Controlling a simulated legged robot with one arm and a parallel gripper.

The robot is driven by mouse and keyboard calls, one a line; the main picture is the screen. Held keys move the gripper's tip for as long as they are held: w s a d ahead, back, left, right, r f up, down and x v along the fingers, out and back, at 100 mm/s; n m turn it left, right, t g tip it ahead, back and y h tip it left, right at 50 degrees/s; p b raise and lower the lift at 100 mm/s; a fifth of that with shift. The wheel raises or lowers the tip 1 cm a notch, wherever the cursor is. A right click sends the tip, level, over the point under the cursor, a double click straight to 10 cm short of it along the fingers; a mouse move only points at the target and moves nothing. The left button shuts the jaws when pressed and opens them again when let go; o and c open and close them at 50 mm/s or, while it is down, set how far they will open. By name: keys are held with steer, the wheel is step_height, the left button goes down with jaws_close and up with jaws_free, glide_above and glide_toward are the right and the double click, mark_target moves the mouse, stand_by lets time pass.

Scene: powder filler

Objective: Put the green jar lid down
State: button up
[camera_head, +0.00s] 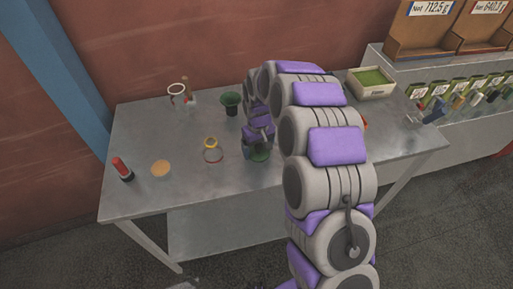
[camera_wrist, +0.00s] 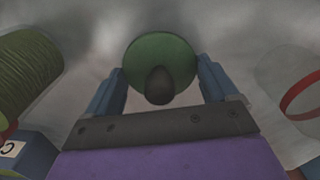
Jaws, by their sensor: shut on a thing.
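The green jar lid (camera_wrist: 160,58) is a round green disc with a dark knob, between the fingers of my gripper (camera_wrist: 160,85) in the wrist view. My gripper is shut on it, with a blue finger at each side. In the head view the lid (camera_head: 260,153) shows at the end of my purple and grey arm, over the front middle of the metal table (camera_head: 210,205). I cannot tell whether it touches the table top.
A clear jar with a yellow rim (camera_head: 212,150) stands left of my gripper. A dark green funnel (camera_head: 231,103) stands behind. A tan disc (camera_head: 160,168) and a red-topped item (camera_head: 122,168) lie at the left. A green-filled tray (camera_head: 371,82) is at the back right.

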steer(key=shift+d, duration=0.25)
steer(key=o, duration=0.8)
steer(key=shift+f, duration=0.1)
steer(key=shift+o, duration=0.4)
steer(key=shift+a, duration=0.75)
steer(key=shift+d+r, duration=0.15)
steer(key=shift+r, duration=0.1)
steer(key=r, duration=0.2)
steer(key=d+r+p, duration=0.1)
steer(key=shift+r, duration=0.35)
steer(key=r, duration=0.2)
steer(key=r+p, duration=0.1)
steer(key=r, duration=0.2)
steer(key=a+r+p, duration=0.1)
steer(key=r, duration=0.1)
steer(key=shift+r, duration=0.45)
steer(key=s+d+r+m, duration=0.1)
steer(key=s+d+r, duration=0.25)
steer(key=s, duration=0.35)
steer(key=s+d+r+m+g, duration=0.1)
steer(key=s+d+r, duration=0.25)
steer(key=s, duration=0.35)
steer(key=s+d+r+m, duration=0.1)
steer(key=s+d+r, duration=0.2)
steer(key=s+d, duration=0.3)
steer(key=s+d+f+m, duration=0.1)
steer(key=s+d+m, duration=0.2)
steer(key=s, duration=1.7)
steer(key=shift+d+g, duration=0.35)
steer(key=shift+g, duration=0.05)
